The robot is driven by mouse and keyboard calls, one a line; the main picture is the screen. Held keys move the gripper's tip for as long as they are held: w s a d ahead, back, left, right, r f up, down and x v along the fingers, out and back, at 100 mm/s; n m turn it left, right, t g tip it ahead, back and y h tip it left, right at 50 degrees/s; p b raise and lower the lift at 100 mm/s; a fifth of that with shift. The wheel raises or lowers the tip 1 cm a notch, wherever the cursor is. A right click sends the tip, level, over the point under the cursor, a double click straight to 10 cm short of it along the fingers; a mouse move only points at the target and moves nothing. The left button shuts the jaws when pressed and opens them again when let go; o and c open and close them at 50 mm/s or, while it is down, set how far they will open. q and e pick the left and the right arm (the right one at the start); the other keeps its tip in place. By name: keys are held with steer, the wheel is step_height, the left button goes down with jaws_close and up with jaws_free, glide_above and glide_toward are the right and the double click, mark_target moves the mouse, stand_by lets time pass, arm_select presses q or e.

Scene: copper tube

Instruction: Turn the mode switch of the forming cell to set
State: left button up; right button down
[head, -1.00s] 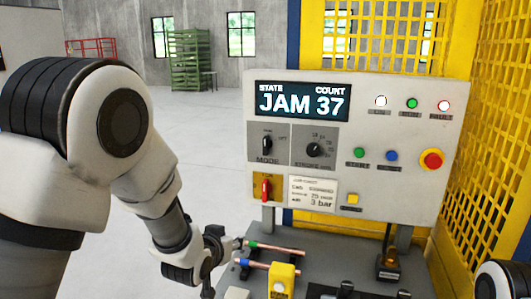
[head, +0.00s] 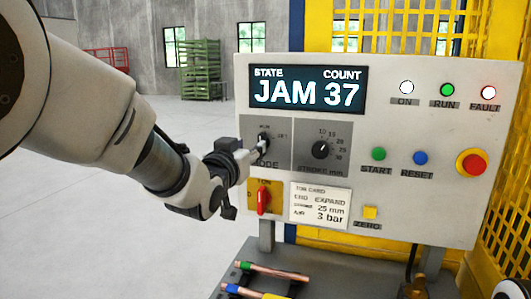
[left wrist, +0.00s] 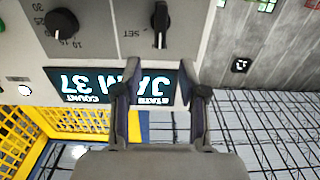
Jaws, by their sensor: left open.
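The mode switch (head: 264,139) is a black knob on the grey plate at the left of the forming cell's panel, under the display. Its handle stands upright, towards the label above, not towards the SET label at its right. It also shows in the left wrist view (left wrist: 160,24), which sees the panel upside down. Contact cannot be told. My right gripper is out of view.
The display (head: 308,91) reads JAM 37. The stroke knob (head: 320,150) is right of the switch, and a red handle (head: 264,200) on a yellow plate is below. A red stop button (head: 473,163) is at the right. Copper tubes (head: 275,271) lie on the bench below.

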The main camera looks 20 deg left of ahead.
arm_select(q)
steer(key=w+p, duration=0.1)
steer(key=w, duration=0.1)
steer(key=w+p, duration=0.1)
steer(key=w, duration=0.2)
steer(key=w+p, duration=0.1)
steer(key=w, duration=0.2)
steer(key=shift+w+d+f, duration=0.1)
steer(key=shift+w+f, duration=0.1)
steer(key=shift+f, duration=0.1)
steer(key=shift+w+f, duration=0.1)
steer(key=shift+w, duration=0.1)
steer(key=shift+s, duration=0.2)
jaws_close()
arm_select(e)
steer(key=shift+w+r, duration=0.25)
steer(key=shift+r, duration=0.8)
